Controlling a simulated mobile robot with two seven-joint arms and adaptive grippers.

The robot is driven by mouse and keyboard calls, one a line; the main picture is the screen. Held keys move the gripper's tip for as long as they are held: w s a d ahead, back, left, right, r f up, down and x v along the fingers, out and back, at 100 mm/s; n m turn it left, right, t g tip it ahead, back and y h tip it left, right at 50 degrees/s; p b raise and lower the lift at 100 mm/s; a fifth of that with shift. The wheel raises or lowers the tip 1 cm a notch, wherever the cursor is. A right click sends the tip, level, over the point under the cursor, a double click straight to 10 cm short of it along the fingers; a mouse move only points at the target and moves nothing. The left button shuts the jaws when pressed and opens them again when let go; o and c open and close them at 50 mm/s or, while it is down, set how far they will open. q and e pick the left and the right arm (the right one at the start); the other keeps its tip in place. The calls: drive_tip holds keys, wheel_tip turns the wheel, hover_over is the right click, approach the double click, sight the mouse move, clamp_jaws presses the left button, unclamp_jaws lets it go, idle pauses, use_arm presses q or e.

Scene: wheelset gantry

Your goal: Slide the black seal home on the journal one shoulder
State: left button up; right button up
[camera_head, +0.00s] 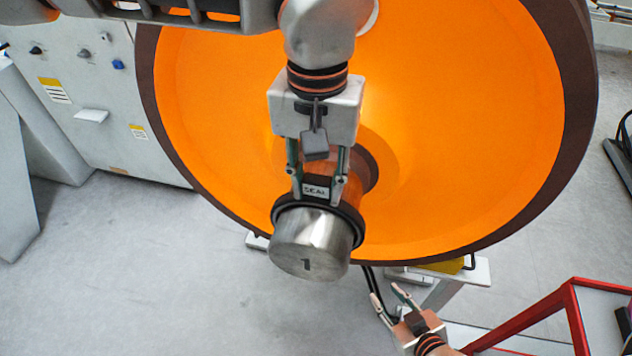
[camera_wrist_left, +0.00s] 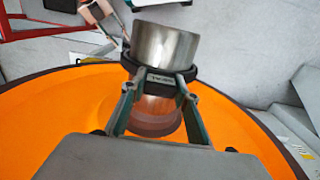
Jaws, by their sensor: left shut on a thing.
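The journal (camera_head: 308,250) is a bare steel cylinder marked "1" on its end, sticking out from the orange wheel (camera_head: 470,110). The black seal (camera_head: 350,218) is a ring with a "SEAL" label, around the journal behind its steel end. In the left wrist view the seal (camera_wrist_left: 160,77) sits between the steel end and the coppery shoulder (camera_wrist_left: 155,112), with some coppery surface showing. My left gripper (camera_head: 317,194) is shut on the seal from above, a finger on each side of the label. My right gripper (camera_head: 386,293) is empty, its fingers apart, low and right of the journal.
A red-framed stand (camera_head: 572,310) is at the lower right, beside my right gripper. A grey cabinet (camera_head: 90,90) stands at left. The floor at lower left is clear.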

use_arm(q)
drive_tip(key=shift+w+d+p, duration=0.15)
drive_tip(key=shift+w+d, duration=0.3)
drive_tip(key=shift+w, duration=0.95)
drive_tip(key=shift+w+d+p, duration=0.1)
drive_tip(key=shift+w+d, duration=0.4)
drive_tip(key=shift+w, duration=0.9)
drive_tip(key=shift+w+d+p, duration=0.15)
drive_tip(key=shift+w+d, duration=0.3)
drive_tip(key=shift+w, duration=0.95)
drive_tip(key=o, duration=1.3)
drive_tip(key=shift+c, duration=0.2)
wheel_tip(320, 180, up, 12)
